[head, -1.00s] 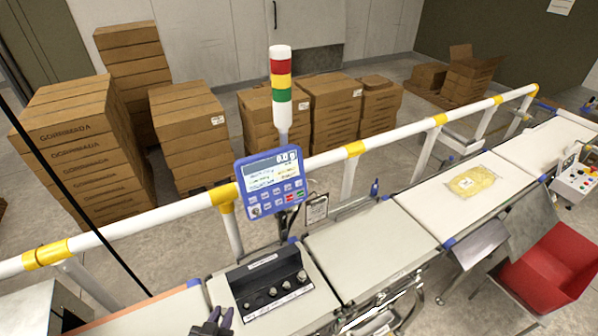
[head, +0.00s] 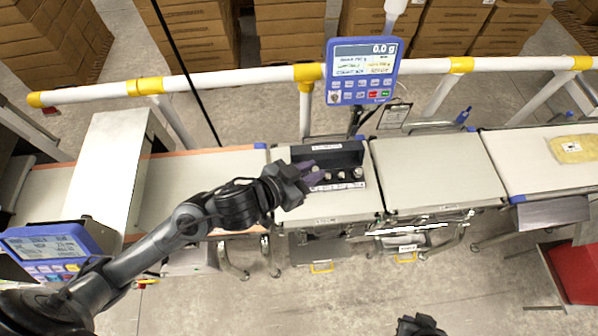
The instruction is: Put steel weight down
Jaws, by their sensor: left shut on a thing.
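My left gripper (head: 312,174) reaches in from the left with its purple fingers at the left end of the black weight box (head: 328,153). It is shut on what I take to be a steel weight, which the fingers largely hide. Several small steel weights (head: 342,174) sit in a row in the box, just right of the fingers. I cannot tell whether the held weight touches its seat. The box stands on a pale belt section (head: 340,204). A dark part at the bottom edge looks like my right gripper (head: 419,326); its fingers cannot be made out.
A blue weighing display (head: 362,70) behind the box reads 0.0 g. A white rail (head: 230,80) runs behind the belts. The belt section to the right (head: 438,172) is empty. A yellow bag (head: 573,149) lies on the far right belt. A red bin (head: 578,270) stands below it.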

